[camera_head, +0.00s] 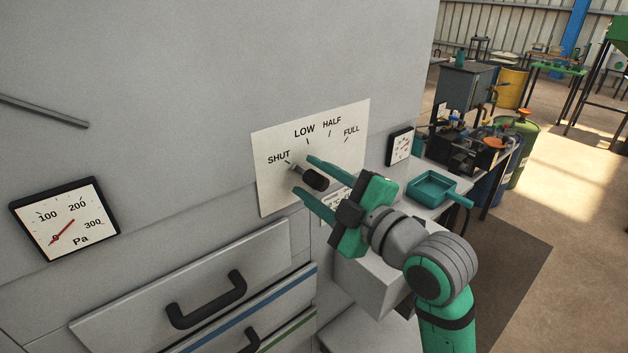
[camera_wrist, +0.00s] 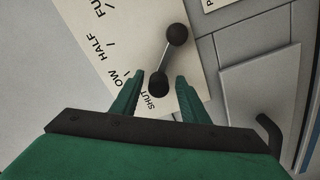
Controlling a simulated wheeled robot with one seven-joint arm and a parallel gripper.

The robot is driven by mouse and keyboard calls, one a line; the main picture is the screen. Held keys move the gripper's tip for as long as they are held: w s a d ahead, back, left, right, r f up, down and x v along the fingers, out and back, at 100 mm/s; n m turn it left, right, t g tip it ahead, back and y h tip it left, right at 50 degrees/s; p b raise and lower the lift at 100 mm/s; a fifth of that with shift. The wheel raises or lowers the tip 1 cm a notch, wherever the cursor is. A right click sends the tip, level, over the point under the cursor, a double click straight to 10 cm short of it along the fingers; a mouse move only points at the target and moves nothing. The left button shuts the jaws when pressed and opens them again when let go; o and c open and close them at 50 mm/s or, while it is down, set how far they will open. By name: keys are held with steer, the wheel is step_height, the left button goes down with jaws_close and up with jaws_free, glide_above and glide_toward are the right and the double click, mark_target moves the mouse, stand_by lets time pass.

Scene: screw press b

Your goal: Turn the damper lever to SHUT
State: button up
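The damper lever is a grey rod with a black ball at each end. In the wrist view its outer knob (camera_wrist: 158,84) lies by the SHUT word and the other ball (camera_wrist: 177,35) seems to be the hub. The lever points at or close to SHUT. The white scale plate (camera_head: 275,188) reads SHUT, LOW, HALF, FULL. My gripper (camera_head: 306,174) is open at the plate. In the wrist view its fingertips (camera_wrist: 160,77) stand on either side of the outer knob, with gaps visible. Contact with the plate cannot be told. My gripper partly hides the plate's lower right in the head view.
A Pa gauge (camera_head: 67,220) is at left and a smaller gauge (camera_head: 400,146) right of the plate. A drawer with a black handle (camera_head: 207,300) is below. A teal tray (camera_head: 432,187) sits at right. Barrels and benches stand farther back, with open floor at right.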

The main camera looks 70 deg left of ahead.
steer(key=v, duration=1)
steer(key=shift+w+d, duration=0.15)
steer(key=shift+d, duration=0.25)
steer(key=shift+a, duration=0.1)
steer(key=x, duration=1)
steer(key=shift+a, duration=0.3)
